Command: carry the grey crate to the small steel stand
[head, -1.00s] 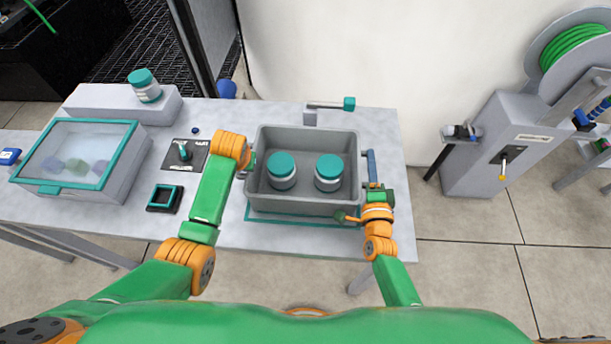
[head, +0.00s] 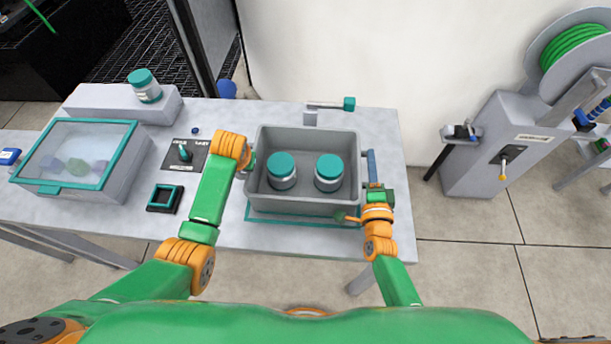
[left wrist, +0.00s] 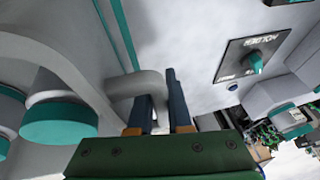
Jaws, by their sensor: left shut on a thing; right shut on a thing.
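The grey crate (head: 300,207) is at the right part of the table, over a teal outline (head: 300,222) that shows along its front. Whether it rests on the table or hangs just above it, I cannot tell. Two white jars with teal lids (head: 281,166) (head: 328,168) stand upright inside. My left gripper (head: 248,160) is shut at the crate's left side; in the left wrist view its fingers (left wrist: 160,112) are around a grey handle (left wrist: 148,86). My right gripper (head: 371,184) is shut at the crate's right side, its grip partly hidden. I cannot make out the small steel stand with certainty.
A teal-framed clear-lidded box (head: 75,155), a switch plate (head: 184,154) and a black square holder (head: 165,198) are left of the crate. A teal-knobbed bracket (head: 330,104) stands behind it. A grey reel cabinet (head: 495,145) stands right, across open floor (head: 455,215).

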